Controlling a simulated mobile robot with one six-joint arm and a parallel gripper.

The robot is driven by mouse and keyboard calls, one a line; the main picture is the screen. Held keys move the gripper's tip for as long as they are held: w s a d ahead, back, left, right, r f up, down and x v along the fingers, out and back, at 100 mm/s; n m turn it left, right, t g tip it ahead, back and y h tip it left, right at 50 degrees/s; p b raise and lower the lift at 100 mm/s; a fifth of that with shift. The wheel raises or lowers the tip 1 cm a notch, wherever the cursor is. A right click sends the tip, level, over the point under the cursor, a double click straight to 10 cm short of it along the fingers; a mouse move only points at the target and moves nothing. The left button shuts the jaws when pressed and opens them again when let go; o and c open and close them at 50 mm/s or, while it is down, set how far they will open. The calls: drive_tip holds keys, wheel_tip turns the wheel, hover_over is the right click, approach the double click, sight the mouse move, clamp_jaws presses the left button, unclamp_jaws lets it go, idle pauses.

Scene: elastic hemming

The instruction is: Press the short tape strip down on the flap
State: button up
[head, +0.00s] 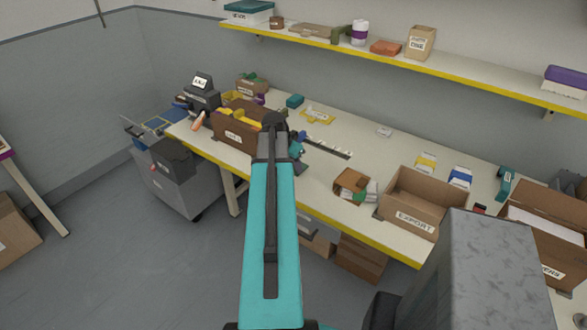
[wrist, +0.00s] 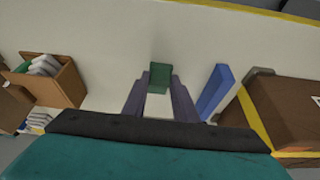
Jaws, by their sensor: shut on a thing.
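In the wrist view my gripper (wrist: 160,82) has its two purple-grey fingers shut on a small block with a green end (wrist: 160,74) and a white part nearer me. The block is held over the pale tabletop (wrist: 110,75); I cannot tell whether it touches it. In the head view my teal arm reaches over the table, and its end is mostly hidden behind the arm. I cannot make out a short tape strip or a flap for certain in either view.
A blue block (wrist: 215,92) stands just right of my gripper, with a brown box (wrist: 292,108) beyond it. An open brown box (wrist: 55,80) is at left. In the head view, the export carton (head: 412,218) stands at the table's front edge, under a wall shelf (head: 340,48).

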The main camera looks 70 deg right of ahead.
drive_tip(key=shift+r+b, duration=0.6)
drive_tip(key=shift+r, duration=0.65)
drive_tip(key=s+a+b, duration=0.1)
drive_tip(key=s+a, duration=0.1)
drive_tip(key=a, duration=0.1)
drive_tip(key=s+a+b, duration=0.1)
drive_tip(key=s+a, duration=0.1)
drive_tip(key=s+a+b, duration=0.1)
drive_tip(key=s+a, duration=0.1)
drive_tip(key=a, duration=0.1)
drive_tip(key=shift+s+a+r, duration=0.1)
drive_tip(key=shift+a+r, duration=0.25)
drive_tip(key=shift+r, duration=0.05)
drive_tip(key=shift+b, duration=0.8)
drive_tip(key=b, duration=0.4)
drive_tip(key=shift+s+a+f+b, duration=0.1)
drive_tip(key=shift+s+b, duration=0.15)
drive_tip(key=shift+b, duration=0.15)
drive_tip(key=s+a+b, duration=0.1)
drive_tip(key=b, duration=0.6)
drive_tip(key=shift+a+b, duration=0.2)
drive_tip(key=shift+b, duration=0.1)
drive_tip(key=shift+a+b, duration=0.2)
drive_tip(key=shift+b, duration=0.45)
drive_tip(key=shift+s+a+r+b, duration=0.15)
drive_tip(key=shift+s+a+r, duration=0.1)
drive_tip(key=shift+s+a, duration=0.25)
drive_tip(key=shift+s+a+r+b, duration=0.2)
drive_tip(key=shift+s+a, duration=0.1)
drive_tip(key=shift+a, duration=0.35)
